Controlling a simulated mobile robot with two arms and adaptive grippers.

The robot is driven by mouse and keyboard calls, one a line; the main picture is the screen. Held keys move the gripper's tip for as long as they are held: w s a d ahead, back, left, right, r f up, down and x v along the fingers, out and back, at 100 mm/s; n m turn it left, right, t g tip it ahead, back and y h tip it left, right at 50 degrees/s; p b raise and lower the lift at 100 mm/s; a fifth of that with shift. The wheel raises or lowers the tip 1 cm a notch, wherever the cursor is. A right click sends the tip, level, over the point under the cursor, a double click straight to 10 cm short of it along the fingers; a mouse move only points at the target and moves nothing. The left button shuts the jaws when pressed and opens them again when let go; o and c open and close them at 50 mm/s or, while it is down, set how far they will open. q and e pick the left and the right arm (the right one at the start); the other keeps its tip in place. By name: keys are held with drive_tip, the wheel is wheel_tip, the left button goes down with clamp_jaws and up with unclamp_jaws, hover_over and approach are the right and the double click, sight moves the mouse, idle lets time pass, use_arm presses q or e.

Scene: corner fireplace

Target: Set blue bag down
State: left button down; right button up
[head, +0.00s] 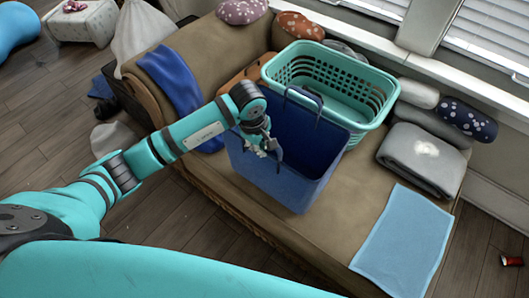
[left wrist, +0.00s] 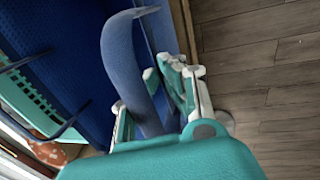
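The blue bag (head: 285,158) stands upright on the brown sofa, in front of the teal laundry basket. Its top is open and its two strap handles stand up. My left gripper (head: 264,146) is at the bag's near-left rim, by the near handle. In the left wrist view the blue handle strap (left wrist: 128,70) passes between the fingers of my left gripper (left wrist: 152,108). The fingers stand apart on either side of the strap. The bag's dark blue inside (left wrist: 65,50) also shows there. My right gripper is not in view.
The teal basket (head: 345,90) is close behind the bag. A folded grey blanket (head: 422,160) and a light blue cloth (head: 405,240) lie to the right. A blue cloth (head: 172,80) drapes over the sofa's left end. Bare sofa shows between bag and light blue cloth.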

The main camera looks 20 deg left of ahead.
use_arm(q)
drive_tip(key=shift+d, duration=0.65)
drive_tip(key=shift+f+b, duration=1.05)
drive_tip(key=shift+f, duration=0.75)
drive_tip(key=shift+f, duration=0.1)
drive_tip(key=c, duration=1.5)
unclamp_jaws()
drive_tip(key=shift+s, duration=0.1)
drive_tip(key=r, duration=0.4)
drive_tip(key=s+r, duration=0.1)
drive_tip(key=r, duration=0.3)
drive_tip(key=s+a+r, duration=0.1)
drive_tip(key=r, duration=0.3)
drive_tip(key=shift+s, duration=0.1)
